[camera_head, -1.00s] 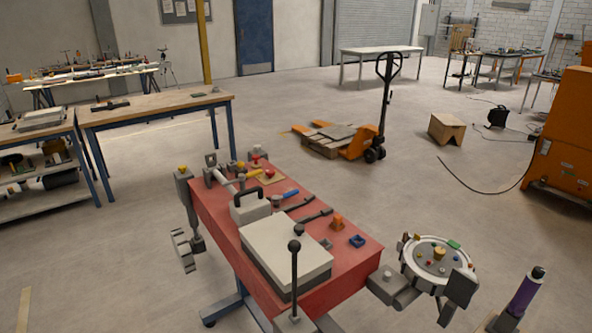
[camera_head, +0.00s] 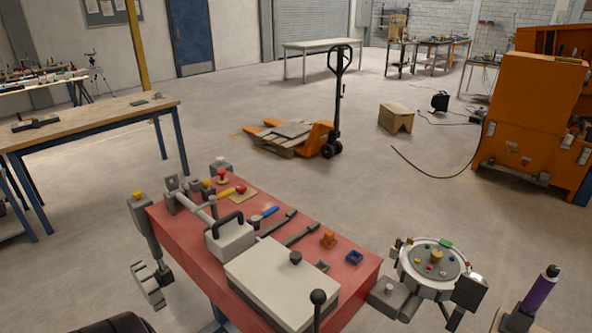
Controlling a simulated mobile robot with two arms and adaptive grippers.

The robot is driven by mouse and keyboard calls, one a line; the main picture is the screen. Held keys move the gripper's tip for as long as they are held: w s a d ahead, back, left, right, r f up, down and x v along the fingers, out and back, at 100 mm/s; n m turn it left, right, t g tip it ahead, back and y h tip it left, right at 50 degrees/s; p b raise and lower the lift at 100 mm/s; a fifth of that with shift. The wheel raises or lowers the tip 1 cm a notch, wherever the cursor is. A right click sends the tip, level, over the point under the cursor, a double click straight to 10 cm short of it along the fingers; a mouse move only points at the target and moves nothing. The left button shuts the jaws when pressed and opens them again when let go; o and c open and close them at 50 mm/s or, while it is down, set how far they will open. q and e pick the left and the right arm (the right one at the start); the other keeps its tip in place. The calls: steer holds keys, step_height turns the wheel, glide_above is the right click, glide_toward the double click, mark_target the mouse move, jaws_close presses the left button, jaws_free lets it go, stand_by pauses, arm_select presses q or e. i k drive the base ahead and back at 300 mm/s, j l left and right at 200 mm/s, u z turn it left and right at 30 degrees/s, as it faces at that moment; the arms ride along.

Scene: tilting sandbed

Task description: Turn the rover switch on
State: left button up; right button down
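A red-topped, cart-like body (camera_head: 352,268) stands in front of me and may be the rover. I cannot tell which part of it is the switch. On it are a grey lidded box (camera_head: 270,281), a small case with a black handle (camera_head: 231,238), red knobs (camera_head: 222,174) and a yellow-handled tool (camera_head: 226,192). A black ball-topped lever (camera_head: 318,297) rises at its near edge. A round grey unit with coloured knobs (camera_head: 437,259) is at its right. Neither gripper can be made out. A dark rounded shape at the bottom left edge may be part of my arm.
A wooden workbench (camera_head: 90,122) stands at the left. An orange pallet truck (camera_head: 318,135), a wooden stool-like box (camera_head: 396,118) and an orange cabinet (camera_head: 527,115) stand farther back. A purple-and-grey post (camera_head: 541,290) is at lower right. Open floor lies between.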

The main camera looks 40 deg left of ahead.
mark_target(242, 187)
steer(key=j+z, duration=0.1)
steer(key=j, duration=0.3)
steer(key=k+j+z, duration=0.15)
steer(key=j, duration=0.25)
steer(key=k+j+z, duration=0.1)
steer(key=j, duration=0.35)
steer(key=k+j+z, duration=0.1)
steer(key=j, duration=0.3)
steer(key=k+j+z, duration=0.15)
steer(key=j, duration=0.2)
steer(key=k+j+z, duration=0.1)
steer(key=j, duration=0.3)
steer(key=k+j+z, duration=0.1)
steer(key=j, duration=0.25)
steer(key=k, duration=0.05)
